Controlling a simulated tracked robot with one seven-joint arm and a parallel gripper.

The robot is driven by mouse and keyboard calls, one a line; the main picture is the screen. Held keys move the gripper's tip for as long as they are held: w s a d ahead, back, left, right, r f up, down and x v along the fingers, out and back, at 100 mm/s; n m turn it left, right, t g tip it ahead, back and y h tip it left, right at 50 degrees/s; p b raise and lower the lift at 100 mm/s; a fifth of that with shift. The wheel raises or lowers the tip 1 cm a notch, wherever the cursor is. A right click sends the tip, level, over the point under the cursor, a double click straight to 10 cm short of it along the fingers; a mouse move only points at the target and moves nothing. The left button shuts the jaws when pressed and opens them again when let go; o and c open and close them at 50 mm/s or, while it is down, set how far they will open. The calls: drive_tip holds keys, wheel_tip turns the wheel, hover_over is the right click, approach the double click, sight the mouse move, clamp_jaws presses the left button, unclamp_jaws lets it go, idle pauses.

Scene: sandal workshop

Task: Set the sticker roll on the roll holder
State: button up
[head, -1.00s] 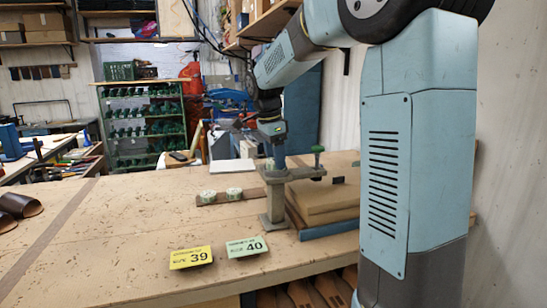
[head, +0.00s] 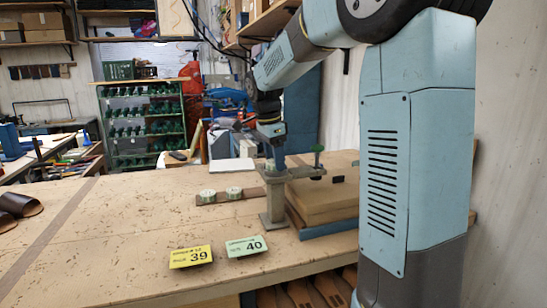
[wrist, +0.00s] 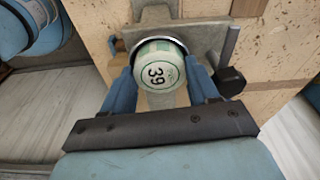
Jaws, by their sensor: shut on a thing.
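My gripper (wrist: 161,72) is shut on a round pale green and white sticker roll (wrist: 158,74) marked 39, with a blue finger on each side. In the wrist view the roll lies over a grey metal bracket, which I take for the roll holder (wrist: 203,36). In the head view my gripper (head: 271,154) points down at the top of this grey stand (head: 273,203), and a little of the held roll (head: 269,164) shows there. I cannot tell whether the roll touches the holder; its underside is hidden.
Two more rolls (head: 207,196) (head: 234,193) stand on a brown strip left of the stand. A yellow card 39 (head: 190,257) and a green card 40 (head: 246,246) lie in front. Stacked boards (head: 325,205) and a green-knobbed clamp (head: 318,161) are at right.

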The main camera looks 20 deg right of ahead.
sight(270, 163)
drive_tip(key=shift+f, duration=0.1)
drive_tip(key=o, duration=0.8)
drive_tip(key=r, duration=0.3)
drive_tip(key=a+r, duration=0.1)
drive_tip(key=r, duration=0.7)
drive_tip(key=shift+a, duration=0.3)
drive_tip(key=shift+s, duration=0.1)
drive_tip(key=s+f+n+t, duration=0.1)
drive_tip(key=s+f+n, duration=0.2)
drive_tip(key=s, duration=0.6)
drive_tip(key=s+d+f+n+t+y, duration=0.1)
drive_tip(key=s+f+n+t, duration=0.1)
drive_tip(key=s+n, duration=0.6)
drive_tip(key=s+f+n+t, duration=0.2)
drive_tip(key=s+f+n, duration=0.3)
drive_tip(key=s, duration=0.6)
drive_tip(key=shift+d+n+y, duration=0.2)
drive_tip(key=shift+n+y, duration=0.2)
drive_tip(key=shift+n, duration=0.1)
